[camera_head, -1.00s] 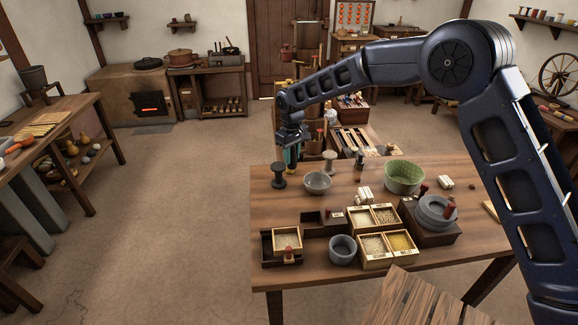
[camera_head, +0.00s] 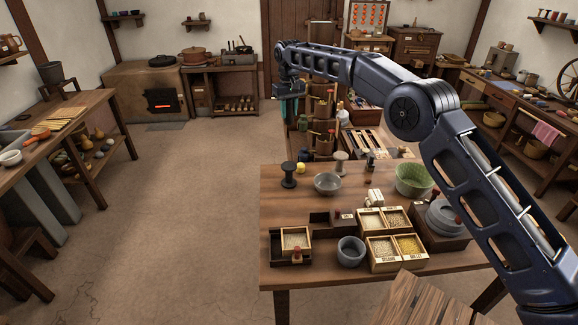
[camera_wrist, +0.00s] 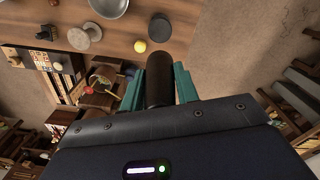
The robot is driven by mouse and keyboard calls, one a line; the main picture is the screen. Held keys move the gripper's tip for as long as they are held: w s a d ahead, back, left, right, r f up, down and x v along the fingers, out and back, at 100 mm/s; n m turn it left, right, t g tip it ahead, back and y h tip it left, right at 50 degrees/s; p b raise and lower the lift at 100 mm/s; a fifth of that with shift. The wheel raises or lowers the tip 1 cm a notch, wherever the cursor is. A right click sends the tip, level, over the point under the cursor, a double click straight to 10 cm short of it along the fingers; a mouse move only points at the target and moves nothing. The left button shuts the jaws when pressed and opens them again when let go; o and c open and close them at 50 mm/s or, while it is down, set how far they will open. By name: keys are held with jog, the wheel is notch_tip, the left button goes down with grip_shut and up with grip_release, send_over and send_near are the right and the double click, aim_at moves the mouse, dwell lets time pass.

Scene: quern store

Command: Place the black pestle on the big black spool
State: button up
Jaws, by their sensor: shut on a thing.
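My gripper (camera_head: 288,108) is high beyond the far left corner of the table in the head view. In the wrist view its teal fingers (camera_wrist: 160,88) are shut on the black pestle (camera_wrist: 160,82), a dark rounded cylinder pointing out past the fingertips. In the head view the pestle is too small and dark to tell from the fingers. The big black spool (camera_head: 289,176) stands upright at the table's far left corner, its top bare. It also shows in the wrist view (camera_wrist: 160,28), just past the pestle's end and apart from it.
A yellow ball (camera_head: 301,168) lies beside the spool. A grey bowl (camera_head: 327,184), a pale spool (camera_head: 341,163) and a green bowl (camera_head: 412,180) stand to its right. Sample boxes (camera_head: 384,234) and a stone quern (camera_head: 443,216) fill the table's front. Floor is clear left of the table.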

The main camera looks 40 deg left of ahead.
notch_tip(320, 180, down, 20)
jog(key=shift+r, duration=0.1)
dwell(0.6)
jog(key=o, duration=1)
jog(key=shift+c, duration=0.2)
notch_tip(320, 180, up, 12)
jog(key=shift+w, duration=0.15)
